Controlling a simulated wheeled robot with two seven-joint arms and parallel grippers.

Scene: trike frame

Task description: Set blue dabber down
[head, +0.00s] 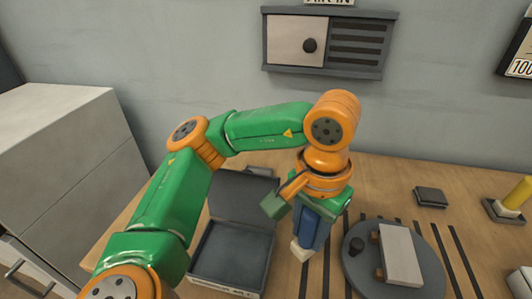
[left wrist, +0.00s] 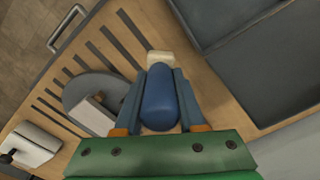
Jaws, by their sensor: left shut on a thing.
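The blue dabber (head: 308,228) has a blue body and a pale tip that points down. My left gripper (head: 306,232) is shut on it and holds it over the wooden table, between the open dark case and the round grey plate. In the left wrist view the blue dabber (left wrist: 160,100) lies between the two fingers of the left gripper (left wrist: 161,82), its pale tip beyond them. Whether the tip touches the table is hard to tell. My right gripper is not in view.
The open dark case (head: 232,257) is close on the left. The round grey plate (head: 432,268) carries a pale block (head: 400,255) and a dark knob (head: 356,245). A flat dark pad (head: 430,196) and a yellow-handled dabber (head: 517,192) on a dark base stand right. Dark slots line the table.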

